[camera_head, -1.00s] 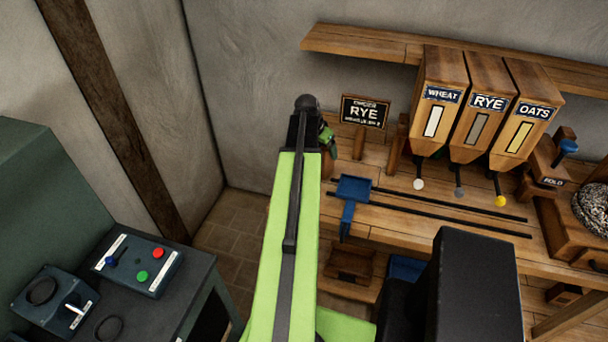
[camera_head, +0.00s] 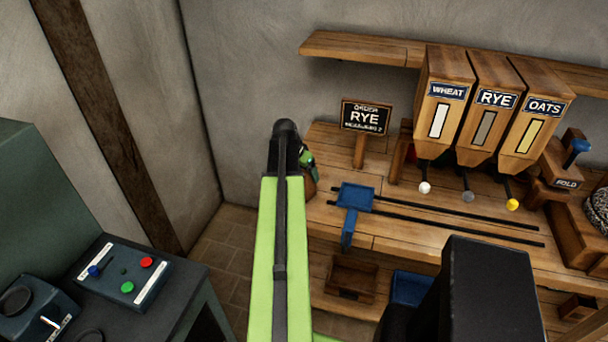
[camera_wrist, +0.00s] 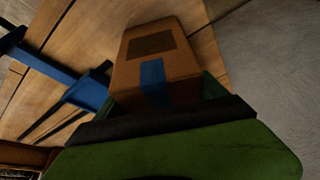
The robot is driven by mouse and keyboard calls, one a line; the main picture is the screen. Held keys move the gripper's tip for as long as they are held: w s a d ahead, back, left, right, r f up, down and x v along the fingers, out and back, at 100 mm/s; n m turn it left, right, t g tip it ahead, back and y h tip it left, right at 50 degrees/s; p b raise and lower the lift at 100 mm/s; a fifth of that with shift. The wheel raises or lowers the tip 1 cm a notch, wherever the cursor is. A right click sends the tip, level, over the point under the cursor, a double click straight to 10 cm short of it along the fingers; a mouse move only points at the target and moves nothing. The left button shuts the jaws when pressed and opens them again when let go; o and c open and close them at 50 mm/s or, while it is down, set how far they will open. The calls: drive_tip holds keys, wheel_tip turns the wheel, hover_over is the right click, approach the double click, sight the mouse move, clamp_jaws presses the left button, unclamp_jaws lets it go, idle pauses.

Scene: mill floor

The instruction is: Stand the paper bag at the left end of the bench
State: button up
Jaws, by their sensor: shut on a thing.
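In the wrist view, the brown paper bag (camera_wrist: 160,55) with a dark patch and a blue strip sits between the green fingers of my gripper (camera_wrist: 160,95). In the head view, a small brown part of the bag (camera_head: 309,186) shows beside my gripper (camera_head: 305,160), mostly hidden behind my arm. The gripper is shut on the bag at the left end of the wooden bench (camera_head: 400,232). The bench top also shows beside the bag in the wrist view (camera_wrist: 95,30). I cannot tell whether the bag's base touches the bench.
An order sign reading RYE (camera_head: 365,116) stands at the back of the bench. A blue tray (camera_head: 354,196) sits on dark rails to the right. Wheat, rye and oats hoppers (camera_head: 490,108) stand behind the rails. A control box (camera_head: 126,272) is at the lower left.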

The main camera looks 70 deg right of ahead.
drive_tip(key=shift+f, duration=0.1)
drive_tip(key=o, duration=1.8)
drive_tip(key=shift+c, duration=0.2)
drive_tip(key=p+v, duration=1.1)
drive_tip(key=v, duration=0.1)
